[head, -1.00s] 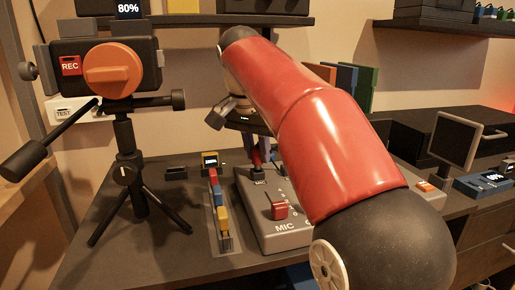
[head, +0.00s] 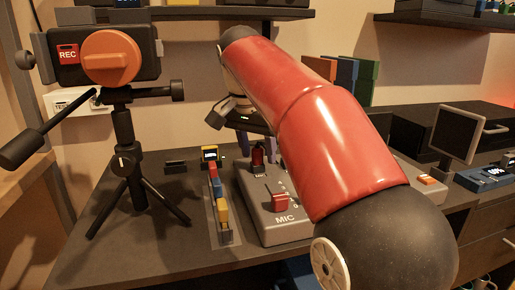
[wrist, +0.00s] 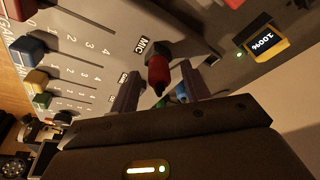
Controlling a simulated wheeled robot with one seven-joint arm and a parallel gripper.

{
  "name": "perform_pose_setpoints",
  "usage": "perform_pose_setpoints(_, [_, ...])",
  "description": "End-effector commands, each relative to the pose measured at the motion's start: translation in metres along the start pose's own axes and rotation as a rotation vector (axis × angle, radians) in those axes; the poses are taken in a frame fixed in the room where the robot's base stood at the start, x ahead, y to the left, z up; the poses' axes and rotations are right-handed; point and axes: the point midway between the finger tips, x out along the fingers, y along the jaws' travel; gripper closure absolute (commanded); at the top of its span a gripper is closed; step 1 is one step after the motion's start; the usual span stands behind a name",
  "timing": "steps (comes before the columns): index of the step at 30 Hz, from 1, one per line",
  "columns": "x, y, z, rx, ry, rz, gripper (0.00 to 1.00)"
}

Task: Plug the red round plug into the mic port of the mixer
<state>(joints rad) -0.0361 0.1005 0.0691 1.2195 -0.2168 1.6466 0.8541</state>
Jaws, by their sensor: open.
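The red round plug (head: 257,157) stands upright on the back part of the grey mixer (head: 265,228), with a dark tail on top. In the wrist view the plug (wrist: 158,70) meets the mixer surface beside the MIC label (wrist: 143,45). It looks seated in the mic port, but the port itself is hidden under it. My gripper (wrist: 158,92) is open, with one finger on each side of the plug and gaps showing between. In the head view my gripper (head: 257,143) is just above and around the plug, partly hidden by my arm.
A red slider knob (head: 277,201) stands at the mixer's front. A strip with coloured blocks (head: 218,200) lies left of the mixer. A camera on a tripod (head: 124,150) stands further left. A blue-green piece (wrist: 182,93) shows behind the fingers.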

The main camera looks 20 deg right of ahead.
Motion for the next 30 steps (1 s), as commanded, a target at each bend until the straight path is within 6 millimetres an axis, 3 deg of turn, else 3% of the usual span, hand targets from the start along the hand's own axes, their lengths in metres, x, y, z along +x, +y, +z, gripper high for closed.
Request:
perform_pose_setpoints(5, [-0.006,0.0,-0.001,0.0,0.001,-0.001,0.53])
perform_pose_setpoints(18, [-0.072,-0.001,-0.001,-0.001,0.0,-0.001,0.53])
perform_pose_setpoints(30, [-0.078,0.0,0.0,0.0,0.0,0.0,0.53])
